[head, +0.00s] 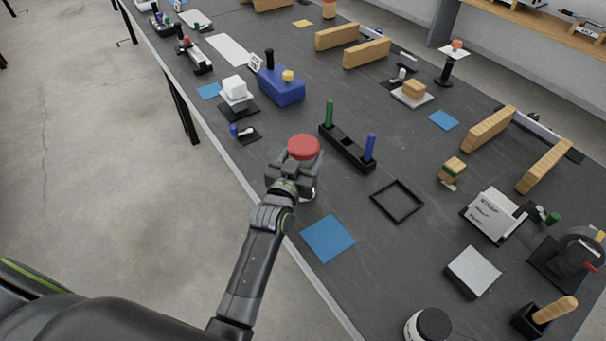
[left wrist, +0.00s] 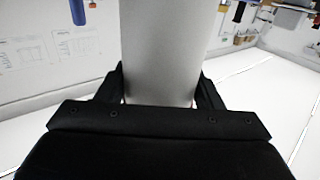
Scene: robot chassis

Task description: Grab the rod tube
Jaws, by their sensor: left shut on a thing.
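A pale grey-white tube with a round red cap (head: 303,147) stands near the left edge of the dark table. My left gripper (head: 292,175) is shut on this tube, below the cap. In the left wrist view the smooth body of the tube (left wrist: 163,50) fills the space between the two dark fingers (left wrist: 160,95). Its cap is out of that view. Most of the body is hidden by my gripper in the head view, and I cannot tell whether its base touches the table. My right gripper is not in view.
A black rack (head: 345,152) with a green and a blue rod stands just right of the tube. A black square frame (head: 397,201) and a blue mat (head: 328,239) lie nearby. A blue block with a black knob (head: 280,85) stands behind. A white jar with a black lid (head: 428,326) is at the front.

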